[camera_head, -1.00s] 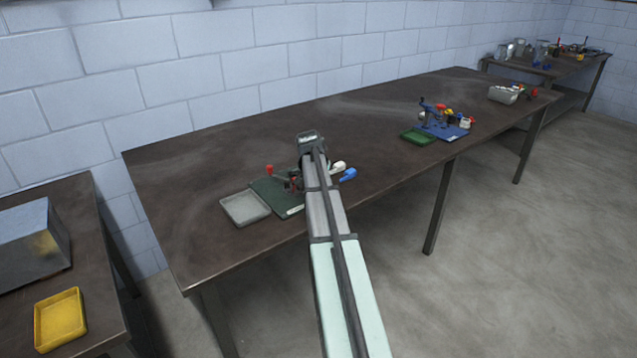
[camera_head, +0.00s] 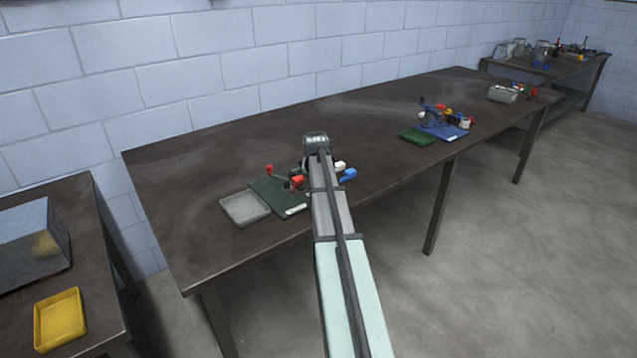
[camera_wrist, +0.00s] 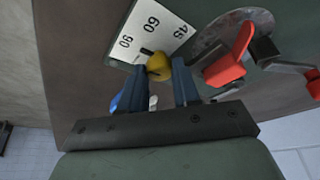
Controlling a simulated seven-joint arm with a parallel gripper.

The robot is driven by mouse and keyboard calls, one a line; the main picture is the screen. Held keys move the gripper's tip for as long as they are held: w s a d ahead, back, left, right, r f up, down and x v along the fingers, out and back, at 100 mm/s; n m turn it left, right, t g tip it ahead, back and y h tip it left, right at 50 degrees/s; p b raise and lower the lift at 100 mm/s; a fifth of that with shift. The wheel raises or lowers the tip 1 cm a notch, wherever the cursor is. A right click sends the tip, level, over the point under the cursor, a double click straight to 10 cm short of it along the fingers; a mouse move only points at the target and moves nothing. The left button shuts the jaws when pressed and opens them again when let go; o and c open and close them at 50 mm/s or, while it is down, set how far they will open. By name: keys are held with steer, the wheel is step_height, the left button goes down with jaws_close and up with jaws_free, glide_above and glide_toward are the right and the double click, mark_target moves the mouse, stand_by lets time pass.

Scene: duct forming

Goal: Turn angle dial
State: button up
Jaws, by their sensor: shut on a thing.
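The angle dial shows in the wrist view as a yellow knob (camera_wrist: 159,66) with a dark pointer, beside a white scale plate (camera_wrist: 151,30) marked 90, 60 and 45. The pointer's exact reading is hard to tell. My gripper (camera_wrist: 161,74) has its two blue fingers on either side of the knob and is shut on it. In the head view my arm hides the dial and the fingers. The dial belongs to a fixture on a dark green base (camera_head: 272,194) near the table's front edge.
A red lever (camera_wrist: 230,58) on a metal disc stands close to the right finger. A blue handle (camera_head: 348,174) sticks out right of my arm. A grey tray (camera_head: 244,207) lies left of the base. A blue fixture (camera_head: 443,130) and green tray (camera_head: 418,136) stand farther right.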

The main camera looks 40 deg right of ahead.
steer(key=o, duration=1)
steer(key=shift+o, duration=0.2)
steer(key=v, duration=1.3)
steer(key=shift+r, duration=0.4)
